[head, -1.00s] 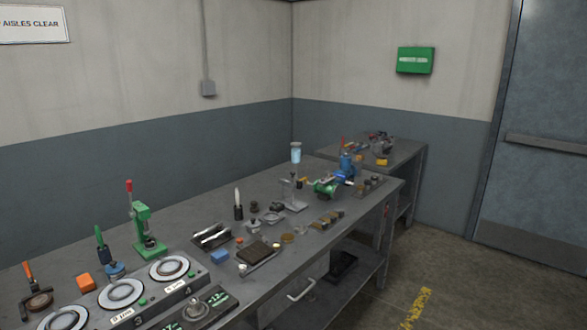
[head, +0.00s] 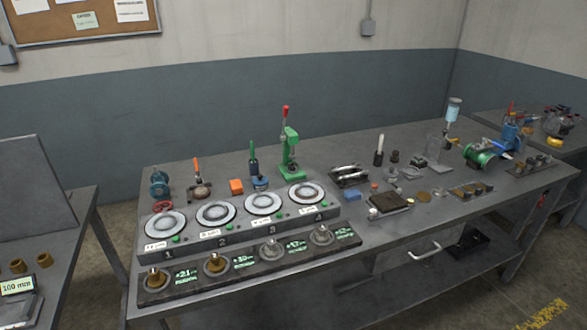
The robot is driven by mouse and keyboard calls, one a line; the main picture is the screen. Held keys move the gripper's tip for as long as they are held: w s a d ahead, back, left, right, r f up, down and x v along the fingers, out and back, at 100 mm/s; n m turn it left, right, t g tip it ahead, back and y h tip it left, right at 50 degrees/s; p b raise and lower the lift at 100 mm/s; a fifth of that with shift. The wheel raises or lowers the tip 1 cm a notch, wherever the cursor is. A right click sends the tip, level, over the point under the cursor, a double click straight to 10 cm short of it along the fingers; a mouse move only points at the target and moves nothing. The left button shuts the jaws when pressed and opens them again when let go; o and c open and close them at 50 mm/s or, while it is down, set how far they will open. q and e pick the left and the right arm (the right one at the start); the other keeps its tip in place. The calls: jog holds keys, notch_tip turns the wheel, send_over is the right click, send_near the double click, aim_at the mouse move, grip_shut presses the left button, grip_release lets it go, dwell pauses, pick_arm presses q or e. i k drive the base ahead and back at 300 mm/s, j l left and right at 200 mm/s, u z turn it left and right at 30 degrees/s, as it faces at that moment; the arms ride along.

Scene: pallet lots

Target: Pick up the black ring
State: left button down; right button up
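I cannot single out a black ring with certainty. Small dark round pieces (head: 393,157) stand on the workbench (head: 420,250), right of a white-tipped upright tool (head: 379,150). They are too small to tell whether any is a ring. Four numbered stations hold white round dials with grey rings, among them station 1 (head: 165,225) and station 4 (head: 306,194). A dark strip in front holds metal round parts (head: 216,264) beside green number displays. Neither of my grippers is in view.
A green press (head: 291,155) with a red handle stands behind the stations. A blue and green machine (head: 490,150) is at the bench's right. A second table (head: 60,215) with brass cylinders is at the left, across a gap. Floor shows at the lower right.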

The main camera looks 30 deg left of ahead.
aim_at(292, 166)
jog(key=l+u, duration=0.2)
jog(key=u, duration=0.15)
jog(key=i+l+u, duration=0.1)
jog(key=u, duration=0.25)
jog(key=l+u, duration=0.3)
